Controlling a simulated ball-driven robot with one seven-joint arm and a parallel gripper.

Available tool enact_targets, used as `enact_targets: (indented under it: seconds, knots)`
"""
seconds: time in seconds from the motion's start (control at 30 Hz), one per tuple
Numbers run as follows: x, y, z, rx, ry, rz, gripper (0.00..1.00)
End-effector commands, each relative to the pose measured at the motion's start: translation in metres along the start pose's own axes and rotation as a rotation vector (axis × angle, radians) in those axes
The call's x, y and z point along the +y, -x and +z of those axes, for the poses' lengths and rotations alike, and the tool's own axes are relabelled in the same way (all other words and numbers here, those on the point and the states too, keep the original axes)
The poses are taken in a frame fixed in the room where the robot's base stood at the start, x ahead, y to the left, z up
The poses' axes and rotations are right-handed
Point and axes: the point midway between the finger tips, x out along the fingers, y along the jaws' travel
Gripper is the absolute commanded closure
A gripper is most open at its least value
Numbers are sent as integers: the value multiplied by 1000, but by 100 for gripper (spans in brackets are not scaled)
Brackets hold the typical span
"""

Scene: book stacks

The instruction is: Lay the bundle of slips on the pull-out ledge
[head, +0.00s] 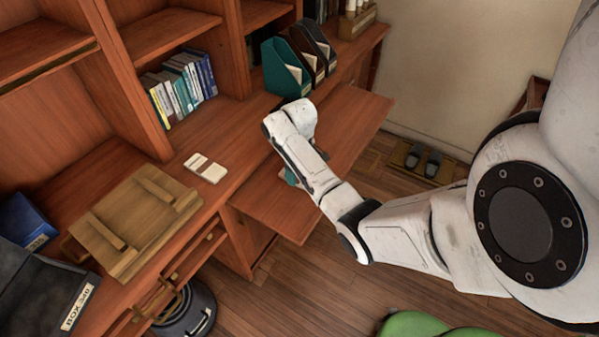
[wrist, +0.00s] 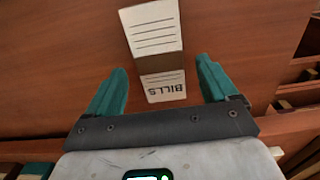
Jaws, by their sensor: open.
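In the wrist view a white bundle of slips (wrist: 155,30), with a brown band and the word BILLS, lies flat on reddish wood. My gripper (wrist: 162,66) is open, its teal fingers on either side of the bundle's near end in the picture; no touch shows. In the head view my gripper (head: 290,177) is mostly hidden under my arm, over the pull-out ledge (head: 355,110). A white banded bundle (head: 212,172) lies on the desk left of my gripper. I cannot tell whether both views show the same bundle. My arm hides the ledge's middle.
A wooden tray (head: 135,222) and a dark box (head: 45,290) stand on the desk (head: 232,122) at left. Books (head: 185,85) and upright file holders (head: 285,68) stand at the back. Slippers (head: 422,160) lie on the floor. The ledge's visible ends are bare.

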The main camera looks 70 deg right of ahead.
Motion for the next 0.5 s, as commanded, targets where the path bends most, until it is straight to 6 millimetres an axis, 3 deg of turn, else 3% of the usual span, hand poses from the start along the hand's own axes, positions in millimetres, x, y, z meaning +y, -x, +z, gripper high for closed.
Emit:
enact_targets:
  seconds: [0.3, 0.5]
  knots:
    - [0, 66, -1, 5, 0, 2, 14]
    - [0, 93, -1, 3, 0, 2, 14]
